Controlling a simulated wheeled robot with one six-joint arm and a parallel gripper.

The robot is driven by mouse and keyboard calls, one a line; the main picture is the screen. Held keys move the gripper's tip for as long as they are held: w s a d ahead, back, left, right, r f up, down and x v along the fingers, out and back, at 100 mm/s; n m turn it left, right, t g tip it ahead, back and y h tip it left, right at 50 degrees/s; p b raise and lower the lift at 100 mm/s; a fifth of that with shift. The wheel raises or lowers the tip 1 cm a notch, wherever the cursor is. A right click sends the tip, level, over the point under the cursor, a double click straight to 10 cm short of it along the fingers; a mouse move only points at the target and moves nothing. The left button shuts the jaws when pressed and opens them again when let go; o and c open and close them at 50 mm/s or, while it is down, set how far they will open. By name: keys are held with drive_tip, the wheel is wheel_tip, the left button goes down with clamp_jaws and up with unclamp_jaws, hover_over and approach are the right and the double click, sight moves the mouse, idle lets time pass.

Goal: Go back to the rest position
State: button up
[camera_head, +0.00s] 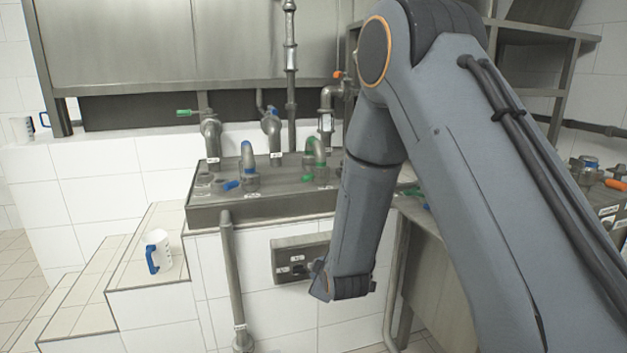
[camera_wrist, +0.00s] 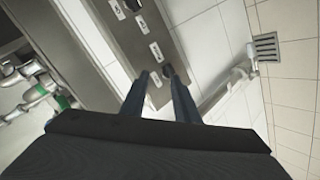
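My gripper (camera_wrist: 157,74) shows in the wrist view with its two fingers apart and nothing visible between them. In the camera_head view my gripper (camera_head: 320,280) is low at the centre, in front of the lower edge of a metal control panel (camera_head: 284,247). The panel (camera_wrist: 140,28) also shows beyond the fingertips in the wrist view; I cannot tell whether they touch it. A white cup with a blue handle (camera_head: 165,247) stands upright on a tiled step, left of and apart from my gripper.
A metal counter (camera_head: 262,208) with several taps stands above the panel. A vertical pipe (camera_head: 230,275) runs down left of my gripper. Another blue-handled white cup (camera_head: 22,130) sits on the far-left ledge. A metal table (camera_head: 432,228) stands at right, partly behind my arm. A floor drain (camera_wrist: 266,47) shows in the wrist view.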

drive_tip(key=s+d+r+m+g+h, duration=0.1)
drive_tip(key=s+d+r+m+g, duration=0.35)
drive_tip(key=s, duration=0.75)
drive_tip(key=s+d+r+m+g, duration=0.3)
drive_tip(key=s+d+r+m, duration=0.15)
drive_tip(key=s, duration=0.75)
drive_tip(key=s+d+r+m+g+h, duration=0.1)
drive_tip(key=s+d+r+m+g, duration=0.4)
drive_tip(key=s, duration=0.7)
drive_tip(key=d+r+t+p, duration=0.1)
drive_tip(key=d+r+p, duration=0.2)
drive_tip(key=r+p, duration=0.4)
drive_tip(key=shift+s+d+r+h+p, duration=0.15)
drive_tip(key=shift+s+d+h+p, duration=0.2)
drive_tip(key=shift+p, duration=2.65)
drive_tip(key=shift+o, duration=0.4)
drive_tip(key=shift+a, duration=0.1)
